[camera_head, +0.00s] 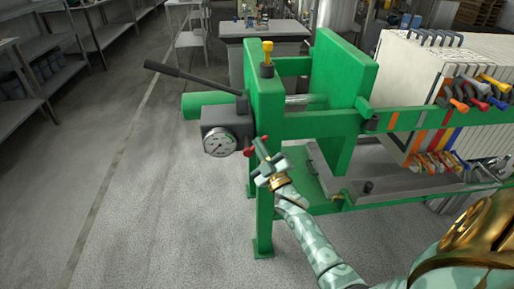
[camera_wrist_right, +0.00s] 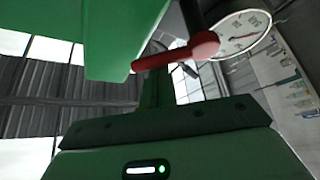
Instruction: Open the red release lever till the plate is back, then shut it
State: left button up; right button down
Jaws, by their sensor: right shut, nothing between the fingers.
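The red release lever (camera_head: 249,152) is below and right of the gauge on the green press frame. In the right wrist view the red lever (camera_wrist_right: 178,56) lies across the picture, its round end beside the gauge. My right gripper (camera_head: 260,148) is shut and empty, with its fingers close to the lever; I cannot tell whether they touch it. The green moving plate (camera_head: 345,75) stands upright between the end frame and the white plate stack (camera_head: 408,60), near the stack. A shiny rod (camera_head: 305,99) shows behind it. My left gripper is out of view.
The round pressure gauge (camera_head: 219,143) sits on a grey block, and shows in the right wrist view (camera_wrist_right: 242,32). A long black handle (camera_head: 190,80) sticks out left above it. A green side rail (camera_head: 400,119) runs right. The floor at left is clear.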

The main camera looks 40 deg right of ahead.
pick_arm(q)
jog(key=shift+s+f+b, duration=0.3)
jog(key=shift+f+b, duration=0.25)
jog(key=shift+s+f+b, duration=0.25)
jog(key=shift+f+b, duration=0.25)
pick_arm(e)
jog(key=shift+s+d+f+m+h, duration=0.1)
jog(key=shift+d+f+m+h, duration=0.2)
jog(key=shift+m+h, duration=0.8)
jog(key=shift+s+d+f+m+h, duration=0.15)
jog(key=shift+f+m+h, duration=0.3)
jog(key=shift+m, duration=1.1)
jog(key=shift+s+d+f+m+h, duration=0.1)
jog(key=shift+d+f+m+h, duration=0.15)
jog(key=shift+m+h, duration=0.85)
jog(key=shift+m, duration=0.45)
